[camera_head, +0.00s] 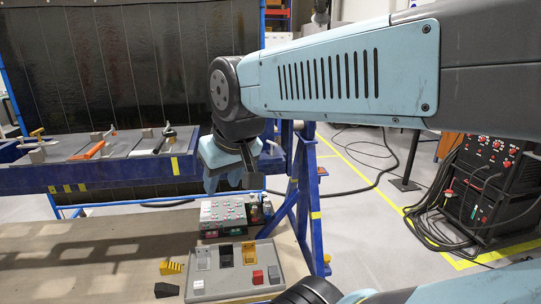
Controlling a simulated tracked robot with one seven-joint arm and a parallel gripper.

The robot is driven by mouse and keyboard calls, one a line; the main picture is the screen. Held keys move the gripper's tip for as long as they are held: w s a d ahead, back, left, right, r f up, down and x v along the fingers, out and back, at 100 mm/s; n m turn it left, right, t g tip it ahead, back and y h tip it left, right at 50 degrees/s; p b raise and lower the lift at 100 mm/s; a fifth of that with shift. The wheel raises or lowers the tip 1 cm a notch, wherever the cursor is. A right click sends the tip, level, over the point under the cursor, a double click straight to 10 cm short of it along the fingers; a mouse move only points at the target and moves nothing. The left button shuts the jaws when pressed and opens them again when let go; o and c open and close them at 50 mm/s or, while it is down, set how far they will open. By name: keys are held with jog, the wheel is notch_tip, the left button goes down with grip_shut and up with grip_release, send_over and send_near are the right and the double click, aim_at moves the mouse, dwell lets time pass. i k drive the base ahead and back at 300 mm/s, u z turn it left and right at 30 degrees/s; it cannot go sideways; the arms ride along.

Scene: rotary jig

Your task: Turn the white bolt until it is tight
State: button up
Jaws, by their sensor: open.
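My arm reaches in from the right and bends down at its wrist. My gripper (231,183) hangs from it, open, with nothing seen between its fingers. It is in front of the right end of the blue jig frame (110,178), above the control box on the bench. I cannot make out the white bolt for certain; it may be hidden or too small. The jig's grey top (119,143) carries an orange-handled tool (88,150), a clamp (164,138) with a dark knob, and small grey blocks.
The bench holds a control box (223,213), a grey tray (232,285) with coloured holders and small cubes, a yellow piece (171,267) and a black piece (166,290). A blue trestle (302,200) stands right of the bench. Black welding units (490,185) and cables are at right.

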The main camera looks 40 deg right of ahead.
aim_at(272, 144)
jog(key=z, duration=0.25)
jog(key=i, duration=1.1)
jog(key=z, duration=0.65)
